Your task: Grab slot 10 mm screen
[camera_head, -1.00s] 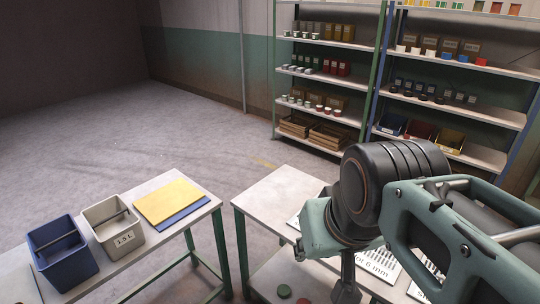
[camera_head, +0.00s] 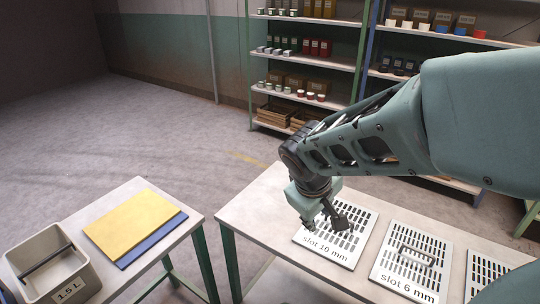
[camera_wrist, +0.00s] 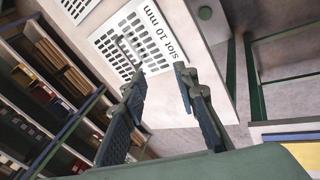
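The slot 10 mm screen (camera_head: 350,246) is a flat white plate with rows of dark slots and the printed label "slot 10 mm". It lies on the right-hand table, the leftmost of the screens there. In the wrist view the same screen (camera_wrist: 158,58) shows with its label beyond the fingers. My gripper (camera_head: 332,225) is above the left part of this screen and hides some of it in the head view. In the wrist view my gripper (camera_wrist: 158,82) has its two fingers apart with nothing between them. I cannot tell the exact height above the plate.
A slot 6 mm screen (camera_head: 410,272) lies to the right, with a dark handle-like bar on it. Another slotted screen (camera_head: 486,270) is at the right edge. The left table holds a yellow sheet (camera_head: 130,222) on a blue one and a 1.5 L bin (camera_head: 88,284). Shelves (camera_head: 300,97) stand behind.

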